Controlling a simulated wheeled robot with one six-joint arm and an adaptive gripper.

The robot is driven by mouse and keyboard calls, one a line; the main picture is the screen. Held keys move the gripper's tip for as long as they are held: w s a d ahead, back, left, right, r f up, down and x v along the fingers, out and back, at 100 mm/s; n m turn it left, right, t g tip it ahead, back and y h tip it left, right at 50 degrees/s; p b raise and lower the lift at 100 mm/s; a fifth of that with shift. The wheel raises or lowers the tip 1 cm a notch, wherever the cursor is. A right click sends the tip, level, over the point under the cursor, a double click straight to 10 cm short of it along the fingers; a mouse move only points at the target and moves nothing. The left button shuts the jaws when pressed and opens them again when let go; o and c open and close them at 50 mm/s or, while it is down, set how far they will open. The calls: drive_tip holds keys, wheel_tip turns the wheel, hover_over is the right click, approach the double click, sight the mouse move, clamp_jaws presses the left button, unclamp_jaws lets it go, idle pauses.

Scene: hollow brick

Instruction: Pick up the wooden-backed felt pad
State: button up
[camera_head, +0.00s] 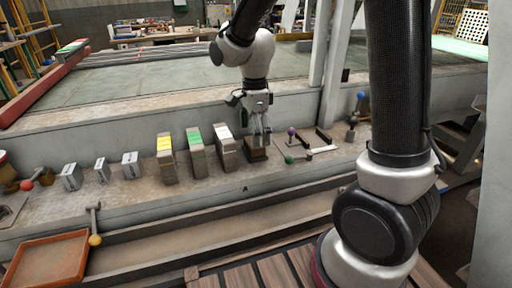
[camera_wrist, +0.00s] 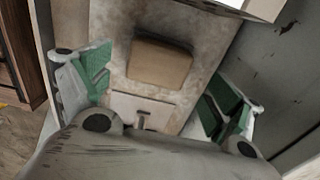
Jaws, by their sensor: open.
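A brown block with a darker edge (camera_wrist: 158,62), likely the wooden-backed felt pad, lies on the worn ledge. In the head view it appears as a small dark brown block (camera_head: 256,153), right of the white-labelled block. My gripper (camera_head: 261,133) points down over it. In the wrist view my gripper (camera_wrist: 158,92) is open, its green-lined fingers spread wide on the left and right. The block shows between and beyond them, apart from both fingers. Nothing is held. The block's underside is hidden.
Blocks with white (camera_head: 223,132), green (camera_head: 194,136) and yellow (camera_head: 164,143) labels stand left of the brown block. Levers with a purple knob (camera_head: 291,131) and a green knob (camera_head: 289,159) stand close on its right. An orange tray (camera_head: 48,265) lies lower left.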

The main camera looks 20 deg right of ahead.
wheel_tip(320, 180, down, 4)
drive_tip(key=shift+s+a+r, duration=0.1)
drive_tip(key=shift+r, duration=0.05)
drive_tip(key=shift+c, duration=0.2)
drive_tip(key=c, duration=1.2)
